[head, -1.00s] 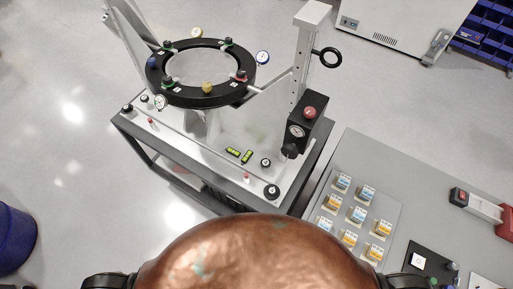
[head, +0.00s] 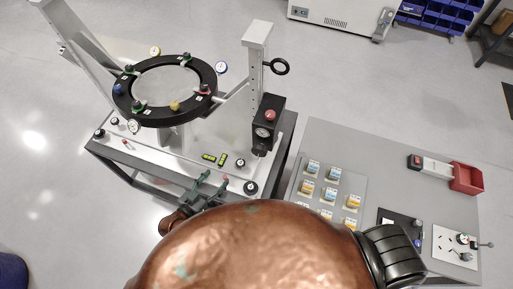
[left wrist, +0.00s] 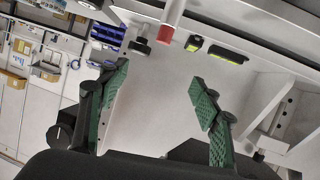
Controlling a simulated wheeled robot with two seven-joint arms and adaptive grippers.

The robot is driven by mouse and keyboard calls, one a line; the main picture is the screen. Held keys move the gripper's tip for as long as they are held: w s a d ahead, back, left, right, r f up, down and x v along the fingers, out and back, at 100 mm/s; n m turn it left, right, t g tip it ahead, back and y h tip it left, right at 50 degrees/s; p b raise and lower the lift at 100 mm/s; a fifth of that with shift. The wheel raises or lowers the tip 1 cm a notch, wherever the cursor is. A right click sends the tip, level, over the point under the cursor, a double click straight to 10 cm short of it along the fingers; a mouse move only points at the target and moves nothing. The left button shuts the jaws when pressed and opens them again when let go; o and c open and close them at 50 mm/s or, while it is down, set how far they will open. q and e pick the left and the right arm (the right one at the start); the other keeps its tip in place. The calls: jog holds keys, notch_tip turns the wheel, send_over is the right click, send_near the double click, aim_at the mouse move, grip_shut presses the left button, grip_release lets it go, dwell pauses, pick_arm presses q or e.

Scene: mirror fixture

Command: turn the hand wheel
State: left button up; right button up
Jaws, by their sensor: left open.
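The mirror fixture has a black ring (head: 208,95) around a round mirror (head: 165,86). A black hand wheel (head: 276,66), seen as an open ring, sticks out from the right side of the white post. My left gripper (head: 206,188) has green fingers and is at the fixture's front edge, low and left of the wheel and well apart from it. In the left wrist view the left gripper (left wrist: 158,98) is open, with nothing between its fingers. The wheel cannot be made out there. My right gripper is not in view.
Near the left fingers are a red-tipped peg (left wrist: 168,28), a black knob (left wrist: 138,47) and a green level (left wrist: 228,54). A black box with a red button (head: 270,115) stands below the wheel. A grey bench (head: 390,170) with breakers and a red bin (head: 466,178) is at right.

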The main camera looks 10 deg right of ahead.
pick_arm(q)
jog(key=s+d+r+m+t+h+p, duration=0.1)
jog(key=s+d+r+h, duration=0.3)
jog(key=r, duration=0.7)
jog(key=s+d+r+t+h, duration=0.15)
jog(key=d+r, duration=0.35)
jog(key=r, duration=0.5)
jog(key=s+d+r+m+t+h+p, duration=0.1)
jog(key=s+d+r+h, duration=0.3)
jog(key=r, duration=0.7)
jog(key=n+t+y, duration=0.1)
jog(key=n+y, duration=0.5)
jog(key=y, duration=0.3)
send_near(258, 153)
jog(key=x, duration=1)
jog(key=shift+w+d+p, duration=0.25)
jog(key=shift+d+p, duration=0.05)
jog(key=shift+c, duration=0.3)
jog(key=c, duration=1.1)
